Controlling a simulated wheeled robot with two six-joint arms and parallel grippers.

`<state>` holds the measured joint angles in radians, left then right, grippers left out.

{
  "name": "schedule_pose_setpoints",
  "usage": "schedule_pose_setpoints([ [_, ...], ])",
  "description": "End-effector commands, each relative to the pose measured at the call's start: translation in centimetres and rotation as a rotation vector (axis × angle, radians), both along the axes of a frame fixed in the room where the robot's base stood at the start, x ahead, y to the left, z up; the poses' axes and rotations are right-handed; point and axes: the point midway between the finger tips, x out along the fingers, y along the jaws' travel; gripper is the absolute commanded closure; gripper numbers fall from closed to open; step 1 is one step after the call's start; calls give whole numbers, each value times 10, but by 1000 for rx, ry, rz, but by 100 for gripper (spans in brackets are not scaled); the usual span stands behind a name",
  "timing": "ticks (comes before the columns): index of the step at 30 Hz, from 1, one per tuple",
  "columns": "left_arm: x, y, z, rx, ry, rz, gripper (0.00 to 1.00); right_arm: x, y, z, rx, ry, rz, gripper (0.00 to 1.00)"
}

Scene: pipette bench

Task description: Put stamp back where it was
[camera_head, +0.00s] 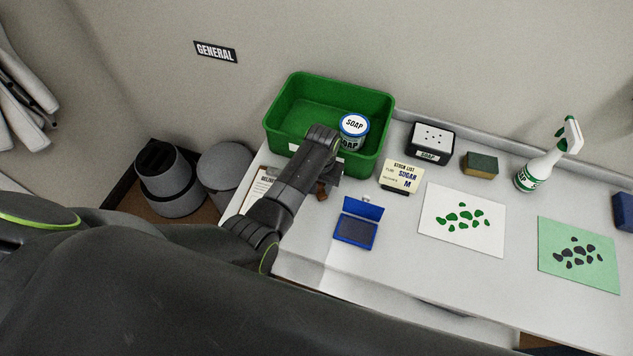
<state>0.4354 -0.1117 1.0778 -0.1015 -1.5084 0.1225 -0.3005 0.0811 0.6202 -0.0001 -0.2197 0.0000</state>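My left gripper (328,178) is over the bench's left part, just in front of the green bin; my own arm covers most of it, and its fingers cannot be made out. A small brown piece (322,191), perhaps part of the stamp, shows at the gripper's lower edge; I cannot tell whether it is held. An open blue ink pad (356,230) with a raised lid lies on the bench to the right of the gripper. My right gripper is not in view.
The green bin (288,108) holds a SOAP tub (354,127). A clipboard (262,186), stock card (401,175), soap box (431,140), sponge (480,164), spray bottle (541,170), white sheet (433,232) and green sheet (560,232) occupy the bench. Bare bench surrounds the ink pad.

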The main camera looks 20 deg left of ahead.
Motion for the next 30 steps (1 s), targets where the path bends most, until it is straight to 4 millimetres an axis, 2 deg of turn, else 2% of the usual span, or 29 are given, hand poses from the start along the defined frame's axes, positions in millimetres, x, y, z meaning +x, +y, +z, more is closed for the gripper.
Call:
schedule_pose_setpoints([
  [1, 0, 0, 0, 0, 0, 0, 56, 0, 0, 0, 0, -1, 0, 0],
  [3, 0, 0, 0, 0, 0, 0, 49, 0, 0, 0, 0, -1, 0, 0],
  [11, 0, 0, 1, 0, 0, 0, 49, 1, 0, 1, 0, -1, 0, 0],
  [16, 1, 0, 11, 0, -3, 0, 49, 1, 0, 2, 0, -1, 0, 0],
  [20, 1, 0, 30, 0, -5, 1, 49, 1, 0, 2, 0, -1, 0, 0],
  [30, 2, -1, 94, 0, -6, 0, 49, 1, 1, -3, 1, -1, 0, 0],
])
